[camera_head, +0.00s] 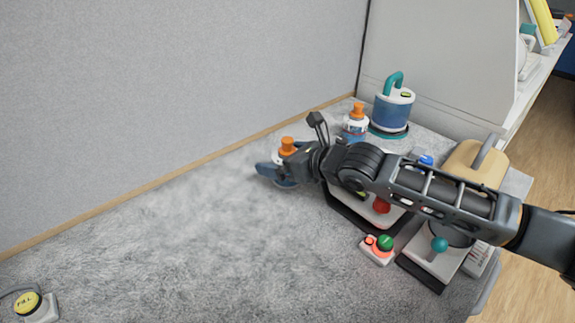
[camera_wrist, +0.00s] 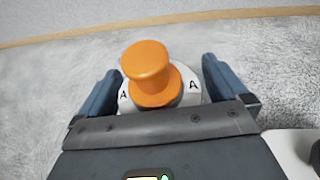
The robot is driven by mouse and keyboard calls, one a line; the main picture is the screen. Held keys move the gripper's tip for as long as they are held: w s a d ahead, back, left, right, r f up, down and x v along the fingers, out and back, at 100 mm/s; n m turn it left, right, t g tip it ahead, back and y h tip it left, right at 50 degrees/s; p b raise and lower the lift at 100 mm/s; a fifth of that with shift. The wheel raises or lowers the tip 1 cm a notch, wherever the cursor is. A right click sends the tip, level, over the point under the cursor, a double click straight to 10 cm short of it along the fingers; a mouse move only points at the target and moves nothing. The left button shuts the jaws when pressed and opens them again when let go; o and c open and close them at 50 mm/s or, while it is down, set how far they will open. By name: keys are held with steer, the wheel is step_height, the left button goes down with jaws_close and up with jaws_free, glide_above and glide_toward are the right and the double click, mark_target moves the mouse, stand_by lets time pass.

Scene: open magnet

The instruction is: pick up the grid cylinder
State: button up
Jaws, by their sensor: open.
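No part carries a readable "grid" label, so I cannot tell for sure which one is the grid cylinder. A short white cylinder marked "A" with an orange knob (camera_wrist: 148,62) stands upright between the fingers of my gripper (camera_wrist: 160,68). In the head view its orange knob (camera_head: 287,145) shows at my gripper (camera_head: 273,172), low at the carpeted surface. The blue fingers are open, one on each side of it. Gaps seem to remain beside it; contact is hard to tell. Its lower part is hidden by my gripper. A similar orange-knobbed cylinder (camera_head: 355,122) stands farther back.
A blue-and-white canister with teal handle (camera_head: 393,108) stands at the back. A device with red and green buttons (camera_head: 378,248), a teal-knobbed lever box (camera_head: 438,258) and a beige handled case (camera_head: 475,163) crowd the right. A yellow button (camera_head: 28,302) sits front left.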

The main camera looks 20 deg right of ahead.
steer(key=c, duration=1.2)
steer(key=shift+r, duration=0.15)
